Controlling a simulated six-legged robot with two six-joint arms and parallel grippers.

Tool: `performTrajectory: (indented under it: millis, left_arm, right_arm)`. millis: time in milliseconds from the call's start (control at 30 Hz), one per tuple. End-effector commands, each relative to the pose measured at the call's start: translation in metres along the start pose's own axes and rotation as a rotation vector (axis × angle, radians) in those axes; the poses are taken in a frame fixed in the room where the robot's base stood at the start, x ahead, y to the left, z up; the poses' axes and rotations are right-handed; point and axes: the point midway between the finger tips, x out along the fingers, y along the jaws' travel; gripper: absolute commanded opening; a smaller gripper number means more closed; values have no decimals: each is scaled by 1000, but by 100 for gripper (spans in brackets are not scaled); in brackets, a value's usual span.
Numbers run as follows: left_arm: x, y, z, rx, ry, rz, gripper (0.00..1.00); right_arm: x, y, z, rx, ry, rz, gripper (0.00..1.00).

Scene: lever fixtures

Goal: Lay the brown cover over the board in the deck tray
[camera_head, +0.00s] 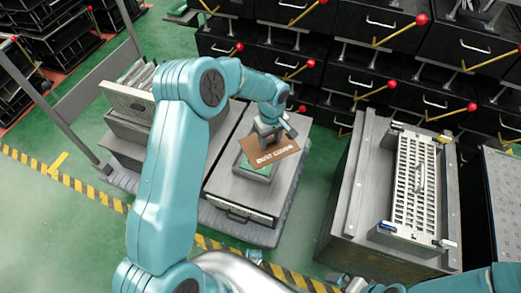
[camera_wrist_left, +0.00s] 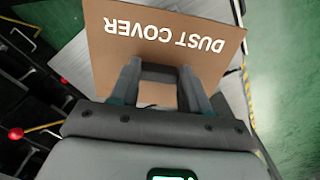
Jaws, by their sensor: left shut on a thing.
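The brown cover (camera_head: 268,153), marked DUST COVER, is held by my left gripper (camera_head: 272,131) near its far edge. In the left wrist view the cover (camera_wrist_left: 165,38) stands beyond the two fingers of my left gripper (camera_wrist_left: 160,75), which is shut on it. In the head view the cover is over the small grey deck tray (camera_head: 251,177) and slightly turned to it. I cannot tell whether the cover touches the tray. My right gripper is not in view.
A grey box with an upright slotted panel (camera_head: 127,102) stands left of the deck. A grey cabinet with a slotted panel (camera_head: 413,185) stands to the right. Black drawers with red-knobbed levers (camera_head: 373,82) line the back. Green floor (camera_head: 319,165) lies between deck and cabinet.

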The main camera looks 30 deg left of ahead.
Motion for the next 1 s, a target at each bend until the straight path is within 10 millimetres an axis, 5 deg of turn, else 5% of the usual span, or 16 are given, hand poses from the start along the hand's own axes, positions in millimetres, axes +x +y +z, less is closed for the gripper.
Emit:
performTrajectory:
  millis: [33,300,1000]
  left_arm:
    - [36,4,-16,-122,3,3,8]
    - [73,10,-65,-617,2,2,8]
    - [76,9,-77,-735,1,1,8]
  right_arm:
    - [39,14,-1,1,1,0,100]
    - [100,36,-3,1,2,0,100]
    - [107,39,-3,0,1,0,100]
